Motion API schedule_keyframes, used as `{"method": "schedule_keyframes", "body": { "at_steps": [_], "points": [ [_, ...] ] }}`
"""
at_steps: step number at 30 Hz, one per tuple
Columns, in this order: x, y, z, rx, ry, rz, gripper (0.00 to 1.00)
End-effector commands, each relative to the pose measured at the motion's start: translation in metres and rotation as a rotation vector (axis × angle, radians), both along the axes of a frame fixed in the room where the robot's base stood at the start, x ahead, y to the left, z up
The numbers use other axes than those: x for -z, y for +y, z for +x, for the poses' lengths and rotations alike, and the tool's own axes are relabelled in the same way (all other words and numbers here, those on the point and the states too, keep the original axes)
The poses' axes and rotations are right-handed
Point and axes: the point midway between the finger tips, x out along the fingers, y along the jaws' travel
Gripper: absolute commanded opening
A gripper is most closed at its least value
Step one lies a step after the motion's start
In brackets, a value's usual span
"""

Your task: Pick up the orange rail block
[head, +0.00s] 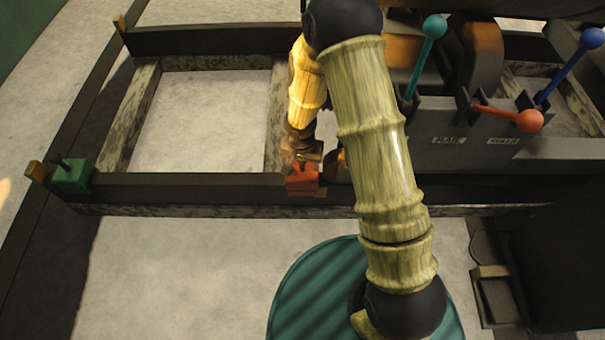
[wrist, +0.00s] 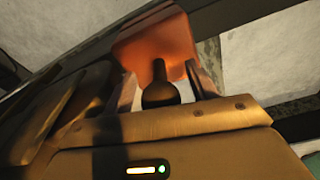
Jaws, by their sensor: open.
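The orange rail block (head: 302,180) sits on the near dark rail, in the middle of the head view. In the wrist view the orange block (wrist: 155,45) shows at top centre, with its dark rounded knob (wrist: 160,88) standing toward the camera. My gripper (wrist: 163,82) is open, with one finger on each side of the knob. In the head view my gripper (head: 302,160) is just above the block, partly hidden by my own arm. I cannot tell whether the fingers touch the knob.
A green block (head: 74,176) with a dark knob sits at the rail's left end. A grey console (head: 445,140) with teal, orange and blue levers stands right of the gripper. The near dark rail (head: 190,187) is clear between the two blocks. Pale floor shows in front.

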Motion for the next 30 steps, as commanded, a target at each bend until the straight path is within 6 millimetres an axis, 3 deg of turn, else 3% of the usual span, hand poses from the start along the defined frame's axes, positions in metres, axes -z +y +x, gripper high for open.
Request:
{"method": "schedule_keyframes", "body": {
  "at_steps": [7, 15, 16, 30],
  "points": [
    [-0.0001, 0.0000, -0.0001, 0.000, 0.000, 0.000, 0.55],
    [-0.0001, 0.0000, -0.0002, 0.000, 0.000, 0.000, 0.02],
    [-0.0001, 0.0000, -0.0002, 0.000, 0.000, 0.000, 0.00],
    [-0.0001, -0.0003, -0.0003, 0.000, 0.000, -0.001, 0.00]
  ]
}}
